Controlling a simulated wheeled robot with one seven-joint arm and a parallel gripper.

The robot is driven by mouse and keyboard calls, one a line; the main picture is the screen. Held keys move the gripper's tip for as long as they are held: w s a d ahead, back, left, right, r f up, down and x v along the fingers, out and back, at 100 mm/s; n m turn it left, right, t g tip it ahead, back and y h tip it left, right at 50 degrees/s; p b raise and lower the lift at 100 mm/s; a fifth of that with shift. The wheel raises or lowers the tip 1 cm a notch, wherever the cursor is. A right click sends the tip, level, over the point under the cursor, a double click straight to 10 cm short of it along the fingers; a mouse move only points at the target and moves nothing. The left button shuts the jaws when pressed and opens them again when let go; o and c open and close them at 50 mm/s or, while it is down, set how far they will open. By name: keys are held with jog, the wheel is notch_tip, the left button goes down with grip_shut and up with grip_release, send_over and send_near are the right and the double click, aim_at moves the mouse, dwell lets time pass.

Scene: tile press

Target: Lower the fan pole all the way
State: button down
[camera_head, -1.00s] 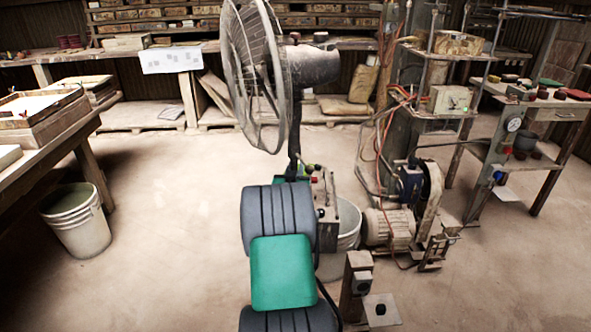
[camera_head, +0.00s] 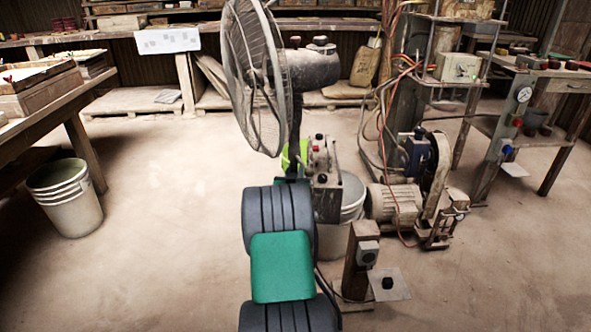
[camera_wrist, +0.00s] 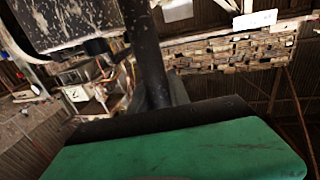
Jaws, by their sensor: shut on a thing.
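The fan (camera_head: 250,80) has a grey wire cage and a dark motor housing, and stands upright in the centre of the head view. Its dark pole (camera_head: 296,130) runs down from the housing, and its lower part is hidden behind my arm. In the wrist view the pole (camera_wrist: 147,60) rises just beyond my gripper (camera_wrist: 165,120), beside a speckled dark housing. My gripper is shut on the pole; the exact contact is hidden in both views. A bright yellow-green part shows behind the pole in the head view; I cannot tell what it is.
A box with knobs and a red button (camera_head: 323,165) stands close right of the pole. A bucket (camera_head: 352,200), a motor (camera_head: 393,203) and a short wooden post (camera_head: 360,260) are also on the right. A table and a bucket (camera_head: 65,195) stand left, with open floor between.

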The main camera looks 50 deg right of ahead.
jog(key=shift+f, duration=0.15)
jog(key=c, duration=1.2)
grip_release()
jog(key=shift+r, duration=0.2)
jog(key=shift+c, duration=0.2)
jog(key=p+v, duration=0.1)
jog(key=v, duration=0.7)
jog(key=shift+p, duration=0.35)
